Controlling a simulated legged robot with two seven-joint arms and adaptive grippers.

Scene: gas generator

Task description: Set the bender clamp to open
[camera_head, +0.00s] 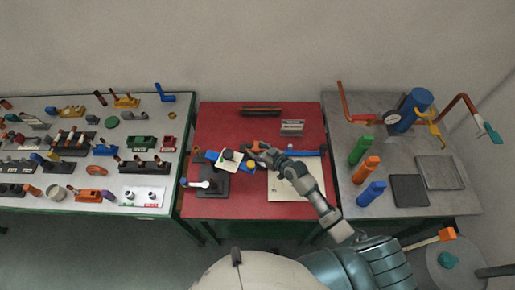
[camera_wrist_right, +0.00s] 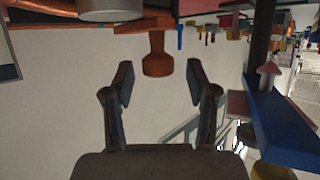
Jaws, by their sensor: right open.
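The bender stands on the red table (camera_head: 285,205). It has a dark base (camera_head: 213,187), a light plate with a dark knob (camera_head: 228,155), blue parts (camera_head: 212,156) and a white-tipped handle (camera_head: 196,184). An orange part (camera_head: 256,146) shows at its right, by my right gripper (camera_head: 264,153). In the right wrist view my right gripper (camera_wrist_right: 160,84) is open and empty. An orange knob (camera_wrist_right: 157,55) stands just beyond its fingertips, roughly centred in the gap. I cannot tell the clamp's exact position. My left gripper is not in view.
A paper sheet (camera_head: 290,187) and a small sign (camera_head: 292,127) are on the red table. The left table (camera_head: 65,205) holds several fittings and tools. The right grey table holds green (camera_head: 361,150), orange (camera_head: 366,170) and blue (camera_head: 371,193) cylinders and a blue tank (camera_head: 410,108).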

